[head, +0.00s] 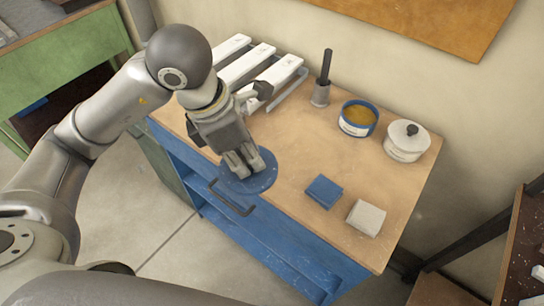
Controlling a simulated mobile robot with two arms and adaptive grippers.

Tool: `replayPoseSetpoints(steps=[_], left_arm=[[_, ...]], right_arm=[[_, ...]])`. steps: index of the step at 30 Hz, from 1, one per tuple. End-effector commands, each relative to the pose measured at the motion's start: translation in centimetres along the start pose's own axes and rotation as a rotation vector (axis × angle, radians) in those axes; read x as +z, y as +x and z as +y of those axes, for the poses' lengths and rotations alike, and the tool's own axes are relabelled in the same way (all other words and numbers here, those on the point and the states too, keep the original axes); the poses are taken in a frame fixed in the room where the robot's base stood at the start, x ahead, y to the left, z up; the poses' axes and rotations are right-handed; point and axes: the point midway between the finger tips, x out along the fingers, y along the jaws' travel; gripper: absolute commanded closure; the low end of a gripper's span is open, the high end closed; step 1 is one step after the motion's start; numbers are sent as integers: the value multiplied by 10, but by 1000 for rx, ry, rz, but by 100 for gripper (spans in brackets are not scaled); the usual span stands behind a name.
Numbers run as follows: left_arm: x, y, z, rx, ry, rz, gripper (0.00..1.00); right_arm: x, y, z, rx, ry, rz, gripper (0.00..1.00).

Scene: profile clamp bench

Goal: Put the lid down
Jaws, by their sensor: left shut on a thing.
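A round blue lid (262,183) is at the front edge of the bench, under my left gripper (245,168). The left gripper points down and is shut on the lid, hiding part of its top. I cannot tell whether the lid touches the bench top or is held just above it. An open blue tin (357,130) with yellow-brown contents stands at the back right of the bench (290,150), apart from the lid. My right gripper is not in view.
A white pot (404,146) with a black knob stands right of the tin. A brush in a metal cup (321,95) stands behind. A blue pad (323,192) and a grey pad (366,218) lie front right. White profiles (245,66) lie back left. The bench middle is clear.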

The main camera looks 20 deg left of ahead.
Motion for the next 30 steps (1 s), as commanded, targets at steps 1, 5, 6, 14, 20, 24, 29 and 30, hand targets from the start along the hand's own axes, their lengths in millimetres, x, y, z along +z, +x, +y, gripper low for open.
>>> replayPoseSetpoints(steps=[1, 5, 6, 14, 20, 24, 29, 30], left_arm=[[1, 1, -1, 12, -41, -2, 97], [1, 0, -1, 36, -126, -1, 97], [1, 0, -1, 40, -143, 0, 97], [16, 17, 25, 43, -178, 5, 97], [40, 46, 64, 42, -177, 5, 97], [47, 75, 83, 42, -174, 7, 97], [53, 101, 99, 44, -171, 5, 97], [54, 106, 101, 43, -172, 3, 97]], right_arm=[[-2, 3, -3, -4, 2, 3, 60], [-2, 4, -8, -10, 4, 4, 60], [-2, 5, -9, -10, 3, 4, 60], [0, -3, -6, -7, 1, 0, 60], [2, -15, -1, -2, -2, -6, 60], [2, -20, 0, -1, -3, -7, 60], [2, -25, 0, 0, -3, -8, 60], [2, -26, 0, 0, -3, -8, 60]])
